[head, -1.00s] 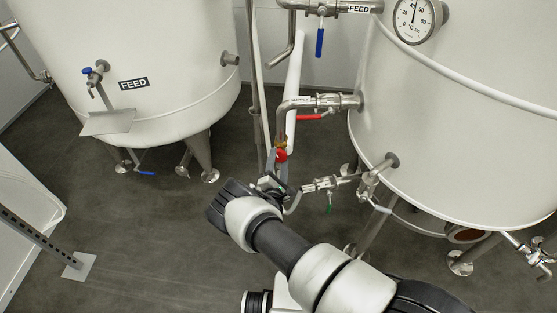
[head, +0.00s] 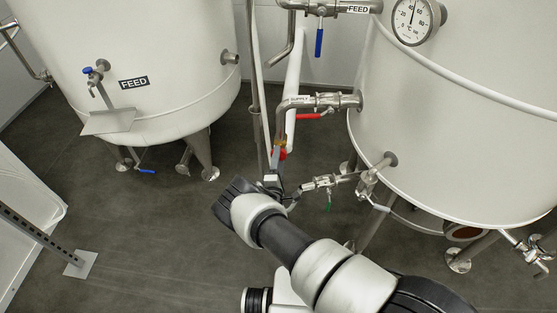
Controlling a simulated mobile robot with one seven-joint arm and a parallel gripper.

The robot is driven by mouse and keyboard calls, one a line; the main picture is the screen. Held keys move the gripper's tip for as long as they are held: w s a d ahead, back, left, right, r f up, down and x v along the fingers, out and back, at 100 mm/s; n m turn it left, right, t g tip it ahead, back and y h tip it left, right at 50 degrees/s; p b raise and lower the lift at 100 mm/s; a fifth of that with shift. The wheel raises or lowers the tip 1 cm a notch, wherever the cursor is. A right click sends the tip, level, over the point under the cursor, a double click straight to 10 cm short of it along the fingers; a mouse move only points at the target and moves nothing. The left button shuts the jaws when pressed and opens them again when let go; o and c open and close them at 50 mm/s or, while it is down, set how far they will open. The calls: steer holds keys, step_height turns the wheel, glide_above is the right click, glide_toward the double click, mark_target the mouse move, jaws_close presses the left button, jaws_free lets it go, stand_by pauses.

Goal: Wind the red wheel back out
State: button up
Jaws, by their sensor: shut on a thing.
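The red wheel (head: 280,154) is on the vertical pipework between the two tanks, below the pipe labelled SUPPLY. Only a small part of it shows; the rest is hidden behind my gripper. My gripper (head: 273,178) reaches up to the wheel from below, at the end of my arm. It is shut on the wheel, though its fingertips are small and partly hidden in this view.
A red lever (head: 308,116) sits just above right of the wheel. The feed tank (head: 160,50) stands left and another tank (head: 460,130) right. Open floor (head: 140,220) lies at lower left.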

steer(key=o, duration=1)
steer(key=shift+o, duration=0.2)
steer(key=s+p, duration=0.2)
steer(key=s, duration=1.5)
steer(key=shift+s+a, duration=0.25)
